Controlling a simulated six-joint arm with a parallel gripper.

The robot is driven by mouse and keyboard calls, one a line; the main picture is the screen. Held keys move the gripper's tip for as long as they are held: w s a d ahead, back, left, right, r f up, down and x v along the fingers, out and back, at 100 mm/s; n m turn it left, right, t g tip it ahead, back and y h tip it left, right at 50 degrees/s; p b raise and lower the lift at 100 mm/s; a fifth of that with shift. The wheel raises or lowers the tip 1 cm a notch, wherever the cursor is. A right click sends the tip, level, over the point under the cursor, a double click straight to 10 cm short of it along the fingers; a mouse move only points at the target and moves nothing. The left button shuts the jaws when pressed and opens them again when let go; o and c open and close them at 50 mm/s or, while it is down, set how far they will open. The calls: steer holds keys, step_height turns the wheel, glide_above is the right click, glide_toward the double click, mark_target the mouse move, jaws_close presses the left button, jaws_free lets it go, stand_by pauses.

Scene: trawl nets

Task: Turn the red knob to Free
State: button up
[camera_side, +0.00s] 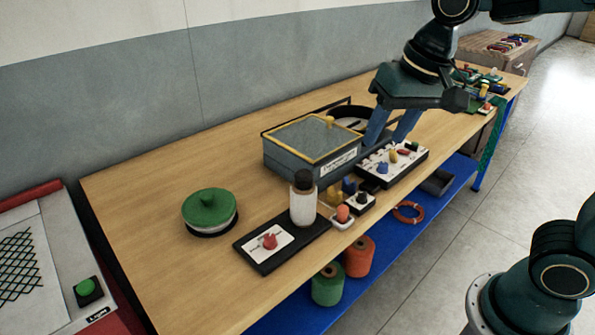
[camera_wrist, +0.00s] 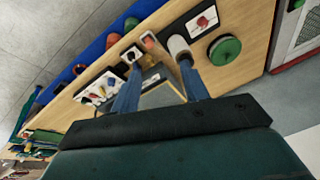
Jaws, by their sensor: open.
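A red knob (camera_side: 269,241) sits on a white plate on a black base (camera_side: 262,264) at the table's front left; it also shows at the top of the wrist view (camera_wrist: 203,21). Its label is too small to read. A second black panel (camera_side: 375,181) with a white face carries several coloured knobs, including a small red one (camera_side: 404,152). My gripper (camera_side: 388,139) is open and empty, with its two blue fingers pointing down over the area behind this second panel, well right of the front-left knob. The wrist view shows the fingers (camera_wrist: 158,72) spread apart.
A grey box with a yellow-edged lid (camera_side: 270,156) stands left of my gripper. A green round lid (camera_side: 209,208) is farther left. Bare table lies between the green lid and grey box.

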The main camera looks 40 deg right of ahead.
steer(key=w+a+f+m+g, duration=0.2)
steer(key=w+a+f+m, duration=0.15)
steer(key=w+a, duration=0.45)
steer(key=m+g, duration=0.1)
steer(key=m, duration=0.2)
glide_above(270, 236)
step_height(270, 236, down, 8)
steer(key=r, duration=0.1)
steer(key=shift+f+h, duration=0.3)
steer(key=shift+f, duration=6.85)
jaws_close()
